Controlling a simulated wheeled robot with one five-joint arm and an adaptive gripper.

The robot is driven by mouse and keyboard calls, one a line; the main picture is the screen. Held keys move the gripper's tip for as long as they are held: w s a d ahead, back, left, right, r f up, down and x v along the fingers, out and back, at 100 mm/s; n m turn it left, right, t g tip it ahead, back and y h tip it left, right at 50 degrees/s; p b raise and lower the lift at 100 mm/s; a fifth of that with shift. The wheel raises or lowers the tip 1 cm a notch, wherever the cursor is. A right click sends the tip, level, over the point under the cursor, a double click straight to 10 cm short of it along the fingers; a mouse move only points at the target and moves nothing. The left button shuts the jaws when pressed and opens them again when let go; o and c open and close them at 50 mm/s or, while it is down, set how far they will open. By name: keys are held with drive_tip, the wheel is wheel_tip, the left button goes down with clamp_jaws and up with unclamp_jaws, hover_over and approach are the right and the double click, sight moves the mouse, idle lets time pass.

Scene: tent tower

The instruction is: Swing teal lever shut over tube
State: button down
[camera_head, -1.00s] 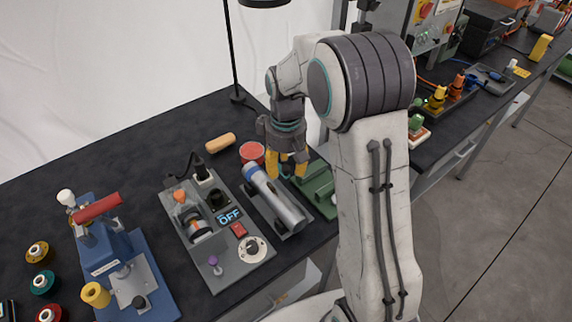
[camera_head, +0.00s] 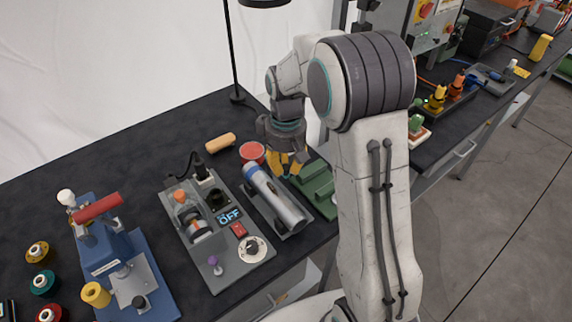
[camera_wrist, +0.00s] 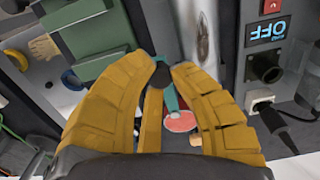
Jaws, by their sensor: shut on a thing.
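The tube (camera_head: 276,200) is a silver cylinder with a blue end, lying in a grey cradle near the bench's front. Part of it shows at the top of the wrist view (camera_wrist: 205,35). The teal lever (camera_wrist: 170,92) has a dark knob (camera_wrist: 160,75) and shows between my yellow fingers in the wrist view. My gripper (camera_head: 287,166) is beside the tube's blue end, on its right, with its fingers shut on the lever. In the head view the fingers hide the lever.
A grey panel (camera_head: 258,272) with an OFF display stands left of the tube. A green block (camera_head: 318,187) is close on the right. A blue press (camera_head: 105,250) stands far left.

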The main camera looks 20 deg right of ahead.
drive_tip(key=shift+a, duration=0.1)
drive_tip(key=a+m, duration=0.1)
drive_tip(key=m, duration=0.1)
drive_tip(key=a+m, duration=0.1)
drive_tip(key=shift+s+a+f+m+b, duration=0.1)
drive_tip(key=shift+s+a+m+b, duration=0.2)
drive_tip(key=shift+m+b, duration=0.1)
drive_tip(key=a+m, duration=0.1)
drive_tip(key=m, duration=0.1)
drive_tip(key=a+m, duration=0.2)
drive_tip(key=shift+w+m, duration=0.3)
drive_tip(key=shift+w, duration=0.1)
drive_tip(key=m, duration=0.1)
drive_tip(key=w+a+m, duration=0.1)
drive_tip(key=m, duration=0.1)
drive_tip(key=a+m, duration=0.1)
drive_tip(key=shift+w+a+m+p, duration=0.25)
drive_tip(key=shift+w+m+p, duration=0.05)
drive_tip(key=shift+w+p, duration=0.1)
drive_tip(key=shift+w+a+m, duration=0.5)
drive_tip(key=shift+w+m, duration=0.15)
drive_tip(key=shift+m, duration=0.55)
drive_tip(key=shift+w+a+m+p, duration=0.2)
drive_tip(key=shift+w+m+p, duration=0.15)
drive_tip(key=shift+m, duration=0.3)
drive_tip(key=shift+w+a+m+p, duration=0.15)
drive_tip(key=shift+w+m+p, duration=0.1)
drive_tip(key=shift+w+m, duration=0.3)
